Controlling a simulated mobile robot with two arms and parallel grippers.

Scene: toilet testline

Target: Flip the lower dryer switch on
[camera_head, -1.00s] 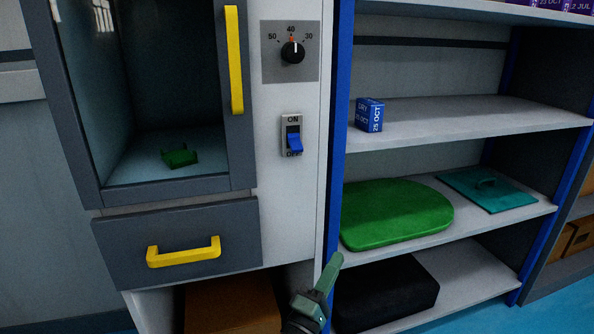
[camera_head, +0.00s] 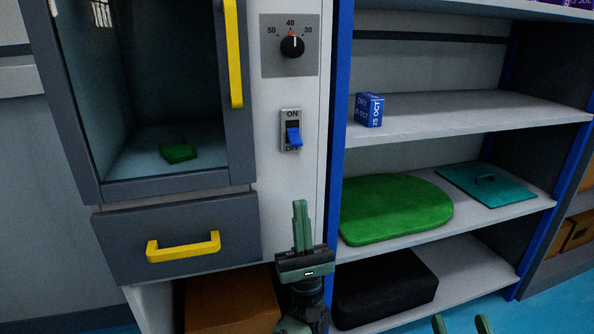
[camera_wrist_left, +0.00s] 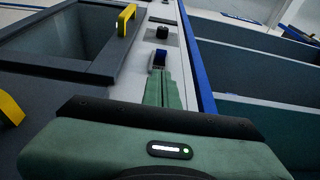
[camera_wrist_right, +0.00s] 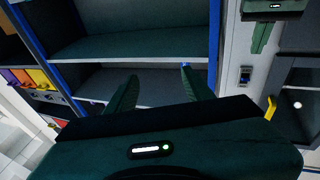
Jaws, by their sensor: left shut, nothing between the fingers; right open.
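The dryer switch (camera_head: 293,136) is a blue rocker on a plate marked ON at the top and OFF at the bottom. Its blue lever juts out at the lower part, toward OFF. It sits on the white panel beside the dryer's glass-fronted chamber. My left gripper (camera_head: 300,205) is shut and empty, pointing up, below the switch and apart from it. In the left wrist view the blue switch (camera_wrist_left: 160,57) lies just beyond the closed fingertips (camera_wrist_left: 161,75). My right gripper (camera_wrist_right: 155,78) is open and empty, facing the shelves; its fingertips (camera_head: 461,324) show at the bottom of the head view.
A dial (camera_head: 292,46) sits above the switch. Yellow handles (camera_head: 233,55) stick out from the door and from the drawer (camera_head: 183,247). The shelf (camera_head: 470,115) at right holds a blue box (camera_head: 368,110), a green lid (camera_head: 395,208) and a teal panel (camera_head: 487,184). A blue post (camera_head: 337,130) stands between.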

